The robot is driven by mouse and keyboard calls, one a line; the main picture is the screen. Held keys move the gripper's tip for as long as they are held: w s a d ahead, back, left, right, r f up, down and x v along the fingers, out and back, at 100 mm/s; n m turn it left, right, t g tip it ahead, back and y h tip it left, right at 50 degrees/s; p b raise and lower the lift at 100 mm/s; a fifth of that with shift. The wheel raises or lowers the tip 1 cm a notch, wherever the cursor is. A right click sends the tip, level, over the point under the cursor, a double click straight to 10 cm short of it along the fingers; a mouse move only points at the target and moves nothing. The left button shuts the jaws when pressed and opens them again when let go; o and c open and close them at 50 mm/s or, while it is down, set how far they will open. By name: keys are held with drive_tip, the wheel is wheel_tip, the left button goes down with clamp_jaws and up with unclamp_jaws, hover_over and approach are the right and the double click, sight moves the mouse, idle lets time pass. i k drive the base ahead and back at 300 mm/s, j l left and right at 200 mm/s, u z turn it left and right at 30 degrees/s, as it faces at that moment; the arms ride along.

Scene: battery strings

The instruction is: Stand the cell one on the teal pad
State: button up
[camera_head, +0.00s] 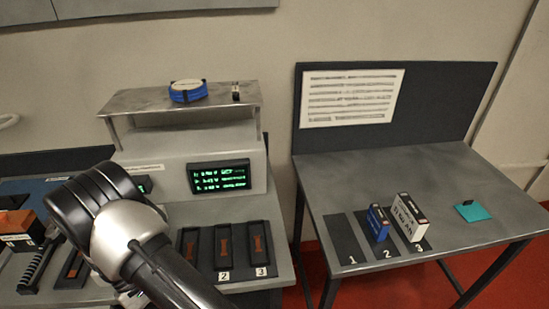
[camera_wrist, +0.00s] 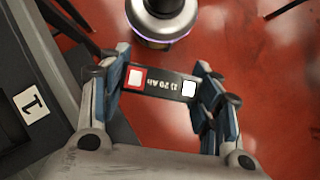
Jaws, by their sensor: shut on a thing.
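My gripper (camera_wrist: 163,98) is shut on a dark cell (camera_wrist: 160,84) in the wrist view. The cell's top has a red-framed white terminal, a plain white terminal and upside-down print that looks like "20 Ah". In the head view my arm hides the gripper and this cell, low at the left by the bench. The teal pad (camera_head: 482,213) lies on the right table, with a small black piece at its back edge. It is far to the right of my gripper.
A blue cell (camera_head: 377,224) and a white cell (camera_head: 408,219) stand on marked strips 2 and 3 of the right table. Strip 1 (camera_head: 344,236) is bare. The bench has numbered bays (camera_head: 225,247). In the wrist view a label "1" (camera_wrist: 34,105) lies left of the gripper.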

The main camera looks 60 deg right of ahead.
sight(475, 213)
drive_tip(key=k+l, duration=0.3)
drive_tip(key=k, duration=0.2)
drive_tip(key=k+l, duration=0.25)
drive_tip(key=k, duration=0.2)
drive_tip(key=k+l+z, duration=0.1)
drive_tip(key=k+l, duration=0.2)
drive_tip(key=k, duration=0.2)
